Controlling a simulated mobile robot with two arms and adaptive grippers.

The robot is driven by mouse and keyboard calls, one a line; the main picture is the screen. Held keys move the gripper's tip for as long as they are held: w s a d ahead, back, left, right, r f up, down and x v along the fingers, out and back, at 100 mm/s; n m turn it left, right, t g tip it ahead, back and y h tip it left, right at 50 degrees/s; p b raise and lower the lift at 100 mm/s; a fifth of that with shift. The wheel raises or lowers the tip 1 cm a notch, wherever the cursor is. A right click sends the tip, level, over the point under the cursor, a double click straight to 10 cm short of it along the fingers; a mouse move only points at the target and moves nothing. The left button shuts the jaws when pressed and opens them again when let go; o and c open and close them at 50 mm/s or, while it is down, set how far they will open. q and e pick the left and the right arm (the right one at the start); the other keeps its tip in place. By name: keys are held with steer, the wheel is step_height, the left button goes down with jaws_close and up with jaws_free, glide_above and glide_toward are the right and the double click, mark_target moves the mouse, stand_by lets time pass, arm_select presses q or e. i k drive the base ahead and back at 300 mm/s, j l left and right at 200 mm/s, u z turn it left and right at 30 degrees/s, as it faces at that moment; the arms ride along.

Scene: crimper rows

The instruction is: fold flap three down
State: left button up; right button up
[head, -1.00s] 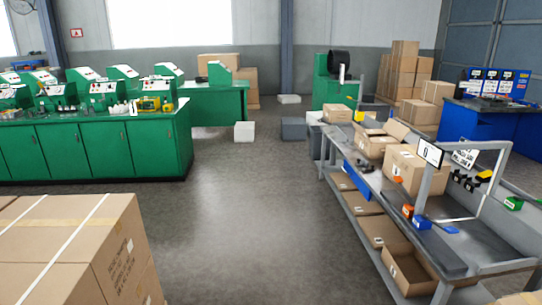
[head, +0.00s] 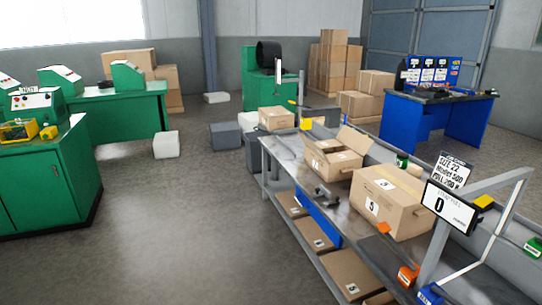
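An open cardboard box (head: 336,168) stands on the grey workbench (head: 345,200). One flap (head: 355,139) stands raised at its right rear. Its other flaps are too small to tell apart clearly, and I cannot tell which one is flap three. A larger box (head: 400,213) with a white label stands in front of it to the right and looks closed. Neither of my grippers is in view.
A small box (head: 276,119) sits at the bench's far end. The sign display (head: 451,206) on a grey frame and orange and blue tools stand at the near right. Flat boxes (head: 351,275) lie on the lower shelf. The floor (head: 175,235) left of the bench is clear.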

mark_target(311, 145)
steer(key=i+z, duration=0.2)
steer(key=i, duration=0.4)
steer(key=i+j+z, duration=0.2)
steer(key=i, duration=0.4)
steer(key=i+j+z, duration=0.4)
steer(key=i+j, duration=0.5)
